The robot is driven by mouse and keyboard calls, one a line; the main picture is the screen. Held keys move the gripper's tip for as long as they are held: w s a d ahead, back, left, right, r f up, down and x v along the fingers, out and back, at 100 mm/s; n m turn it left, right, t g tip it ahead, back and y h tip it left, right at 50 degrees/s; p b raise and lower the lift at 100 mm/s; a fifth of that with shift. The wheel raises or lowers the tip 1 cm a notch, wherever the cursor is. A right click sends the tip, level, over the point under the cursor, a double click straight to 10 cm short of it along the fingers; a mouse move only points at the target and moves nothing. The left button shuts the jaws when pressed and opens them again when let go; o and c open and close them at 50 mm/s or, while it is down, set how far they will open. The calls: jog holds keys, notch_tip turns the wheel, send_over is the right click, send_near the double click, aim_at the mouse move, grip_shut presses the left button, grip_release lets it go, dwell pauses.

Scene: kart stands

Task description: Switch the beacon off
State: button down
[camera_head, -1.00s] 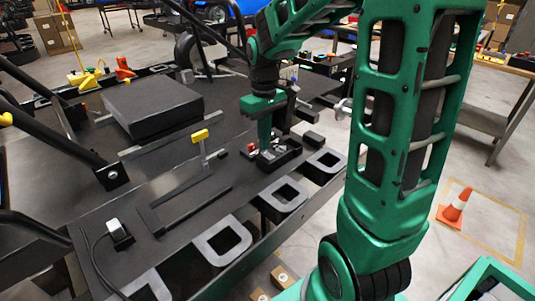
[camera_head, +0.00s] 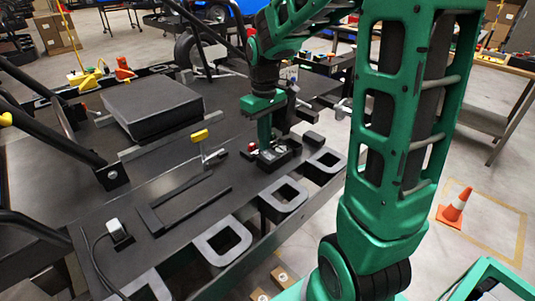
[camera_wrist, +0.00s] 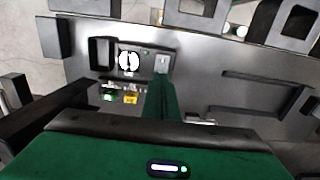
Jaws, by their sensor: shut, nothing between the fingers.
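My gripper (camera_head: 265,147) is shut and empty, pointing down at a small black switch box (camera_head: 290,158) on the dark deck of the kart stand. In the wrist view the box (camera_wrist: 103,48) shows a round white face (camera_wrist: 129,62), a small green light (camera_wrist: 145,51) and a pale switch plate (camera_wrist: 163,62). The shut fingertips (camera_wrist: 161,82) are over or beside this plate; I cannot tell whether they touch it. A small red-topped part (camera_head: 251,147) stands left of my gripper. I cannot tell which part is the beacon.
A yellow-topped post (camera_head: 201,136) stands left of the box, with a flat black bracket (camera_head: 160,215) nearer. A black cushion-like block (camera_head: 152,108) lies farther back. Grey frames (camera_head: 223,240) line the deck's front edge. An orange cone (camera_head: 455,206) stands on the floor at right.

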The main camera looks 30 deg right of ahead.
jog(key=shift+f, duration=0.6)
dwell(0.4)
notch_tip(320, 180, up, 7)
dwell(1.0)
jog(key=shift+s, duration=0.1)
dwell(0.3)
jog(key=s+d+f+m, duration=0.2)
jog(key=s+m, duration=0.2)
jog(key=s, duration=0.8)
jog(key=s+d+f+m, duration=0.2)
jog(key=s+m, duration=0.2)
jog(key=s, duration=0.9)
jog(key=shift+d+m, duration=0.2)
jog(key=shift+m, duration=0.1)
